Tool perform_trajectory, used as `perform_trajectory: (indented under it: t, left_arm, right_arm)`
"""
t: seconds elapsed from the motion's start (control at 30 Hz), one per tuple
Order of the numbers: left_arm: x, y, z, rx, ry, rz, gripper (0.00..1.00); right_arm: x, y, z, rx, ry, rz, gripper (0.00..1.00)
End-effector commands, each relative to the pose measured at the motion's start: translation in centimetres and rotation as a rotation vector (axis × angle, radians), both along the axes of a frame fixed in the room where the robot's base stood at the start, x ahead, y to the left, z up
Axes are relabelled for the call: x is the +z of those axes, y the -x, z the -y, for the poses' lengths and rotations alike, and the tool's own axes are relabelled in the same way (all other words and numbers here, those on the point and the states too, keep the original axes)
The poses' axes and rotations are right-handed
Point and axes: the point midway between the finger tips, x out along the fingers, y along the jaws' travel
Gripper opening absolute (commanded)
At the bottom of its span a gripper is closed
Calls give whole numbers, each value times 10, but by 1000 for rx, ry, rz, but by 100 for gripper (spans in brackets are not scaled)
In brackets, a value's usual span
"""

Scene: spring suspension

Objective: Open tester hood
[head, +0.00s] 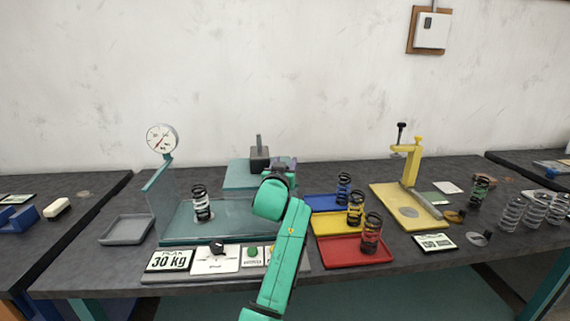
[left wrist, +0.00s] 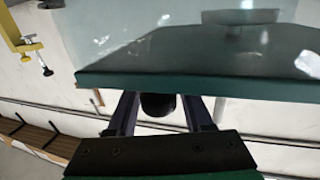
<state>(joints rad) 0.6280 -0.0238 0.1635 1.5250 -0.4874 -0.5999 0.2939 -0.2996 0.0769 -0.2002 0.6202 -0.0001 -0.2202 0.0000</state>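The tester has a teal base (head: 185,232) with a dark spring (head: 201,203) standing on it. A clear hood panel with a teal edge strip (head: 157,173) shows at its left; the hood's full outline is hard to make out. My left gripper (head: 284,163) is at the tester's right rear, partly hidden by my green wrist. In the left wrist view, a teal-edged clear panel (left wrist: 200,82) lies just beyond the fingers. A black rounded knob (left wrist: 158,105) sits between the fingers of my left gripper (left wrist: 160,100), with narrow gaps seeming to show beside it. My right gripper is out of view.
A dial gauge (head: 162,139) stands at the tester's left. A control panel (head: 215,260) and a 30 kg display (head: 170,261) lie in front. Blue, yellow and red trays (head: 345,258) with springs are to the right, then a yellow press (head: 405,170). A grey tray (head: 127,229) is left.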

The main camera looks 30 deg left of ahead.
Motion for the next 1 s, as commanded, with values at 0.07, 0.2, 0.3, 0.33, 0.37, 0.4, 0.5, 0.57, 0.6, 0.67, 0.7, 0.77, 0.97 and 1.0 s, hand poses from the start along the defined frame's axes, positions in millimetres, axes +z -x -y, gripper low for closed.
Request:
perform_trajectory:
  t: [0.07,0.2,0.3,0.33,0.37,0.4,0.5,0.57,0.6,0.67,0.7,0.77,0.97,1.0]
  left_arm:
    - [0,1,0,0,0,1,51]
    - [0,9,4,0,-1,3,51]
    - [-1,22,9,0,-1,2,51]
    - [-1,27,11,-1,1,1,51]
    - [-1,32,14,-1,0,3,51]
    - [-2,39,16,0,-1,2,51]
    - [-2,56,23,-1,1,1,51]
    - [-2,68,28,-1,0,2,51]
    - [-2,76,31,-1,1,1,51]
    - [-3,89,37,-1,1,2,51]
    - [-3,98,41,-2,1,3,51]
    - [-3,112,45,0,1,2,51]
    - [-1,134,55,0,1,0,51]
    - [0,135,55,0,1,0,51]
  right_arm:
    - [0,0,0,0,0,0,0]
    - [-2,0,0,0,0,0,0]
    - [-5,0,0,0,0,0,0]
    - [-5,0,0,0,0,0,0]
    - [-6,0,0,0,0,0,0]
    - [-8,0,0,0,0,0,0]
    - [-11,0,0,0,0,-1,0]
    - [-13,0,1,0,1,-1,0]
    - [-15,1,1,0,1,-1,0]
    - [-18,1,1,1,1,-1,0]
    - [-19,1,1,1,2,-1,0]
    - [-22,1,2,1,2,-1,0]
    - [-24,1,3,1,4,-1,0]
    - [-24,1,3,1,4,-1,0]
